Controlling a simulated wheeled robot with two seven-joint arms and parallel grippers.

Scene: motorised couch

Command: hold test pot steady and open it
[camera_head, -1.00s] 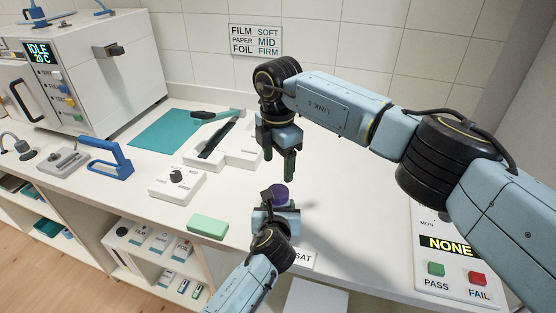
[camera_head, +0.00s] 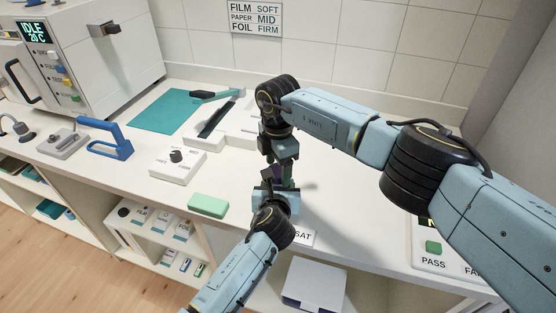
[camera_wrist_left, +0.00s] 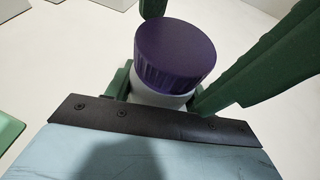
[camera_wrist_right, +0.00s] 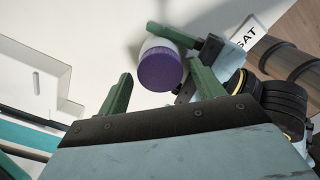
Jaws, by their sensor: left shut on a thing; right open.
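The test pot has a purple ribbed lid (camera_wrist_left: 178,55) and a white body (camera_wrist_left: 160,99). It stands upright in the left wrist view. My left gripper (camera_head: 274,190) is shut on the pot's white body, below the lid. My right gripper (camera_head: 279,172) points down over the pot with its fingers open. In the right wrist view the lid (camera_wrist_right: 160,68) shows ahead, between the two green fingertips of my right gripper and seemingly apart from them. In the head view the pot is mostly hidden by the grippers, with only some purple showing.
A green block (camera_head: 207,205) and a white knob box (camera_head: 177,164) lie left of the pot. A teal mat (camera_head: 165,110) and a white stand are behind. A panel with a PASS button (camera_head: 433,247) is at right. The bench's front edge is close.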

